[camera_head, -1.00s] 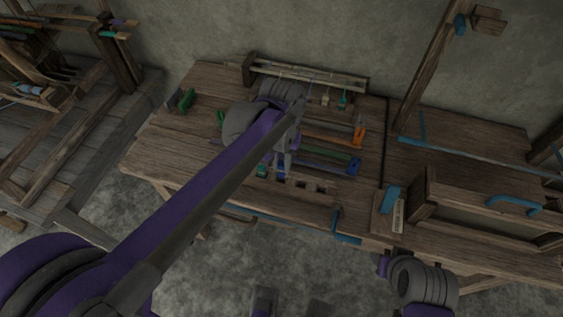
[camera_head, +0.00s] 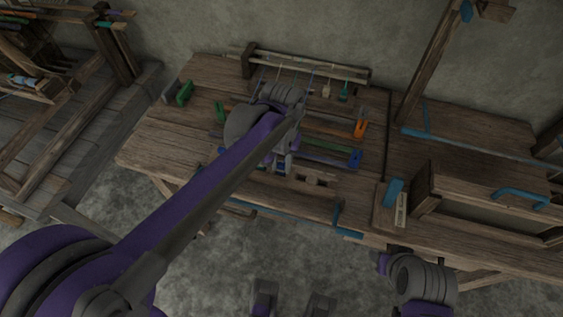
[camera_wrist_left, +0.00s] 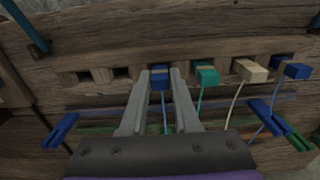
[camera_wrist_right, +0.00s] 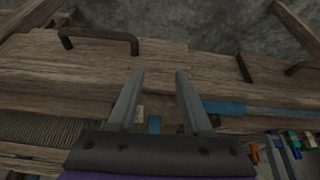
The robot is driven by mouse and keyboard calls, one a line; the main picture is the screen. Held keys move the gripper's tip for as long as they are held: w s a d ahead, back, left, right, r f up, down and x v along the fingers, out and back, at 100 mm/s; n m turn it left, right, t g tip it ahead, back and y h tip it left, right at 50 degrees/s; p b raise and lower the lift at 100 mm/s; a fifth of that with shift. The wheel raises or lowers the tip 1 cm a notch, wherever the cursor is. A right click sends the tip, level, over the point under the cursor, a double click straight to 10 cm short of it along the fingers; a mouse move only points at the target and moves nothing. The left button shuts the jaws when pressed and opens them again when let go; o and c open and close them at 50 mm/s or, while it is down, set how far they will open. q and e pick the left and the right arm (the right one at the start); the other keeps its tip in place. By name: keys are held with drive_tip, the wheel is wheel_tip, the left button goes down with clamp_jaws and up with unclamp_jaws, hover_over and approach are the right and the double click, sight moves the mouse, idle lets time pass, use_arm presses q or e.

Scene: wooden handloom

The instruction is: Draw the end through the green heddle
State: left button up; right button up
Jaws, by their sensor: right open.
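My left gripper (camera_head: 284,168) reaches over the bench's front edge. In the left wrist view its fingers (camera_wrist_left: 161,76) stand close on both sides of a blue block (camera_wrist_left: 160,80), with a blue thread running down between them. The block is at a slotted wooden board (camera_wrist_left: 102,76); it appears gripped, though contact is hard to see. Crossbars lie beyond, with blue end pieces (camera_wrist_left: 258,138) and a green end piece (camera_wrist_left: 300,142). In the head view a green end (camera_head: 220,112) shows left of my arm. Heddle eyes are too small to see. My right gripper (camera_wrist_right: 160,78) is open and empty.
In the left wrist view, a teal block (camera_wrist_left: 207,74), a beige block (camera_wrist_left: 250,70) and another blue block (camera_wrist_left: 297,71) sit along the board, each with a thread. An orange end piece (camera_head: 360,128) and a wooden frame (camera_head: 424,188) stand right of my left gripper.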

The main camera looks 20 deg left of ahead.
use_arm(q)
drive_tip(key=o, duration=0.3)
drive_tip(key=shift+o, duration=0.2)
wheel_tip(320, 180, up, 11)
drive_tip(key=p, duration=0.1)
drive_tip(key=shift+p, duration=0.35)
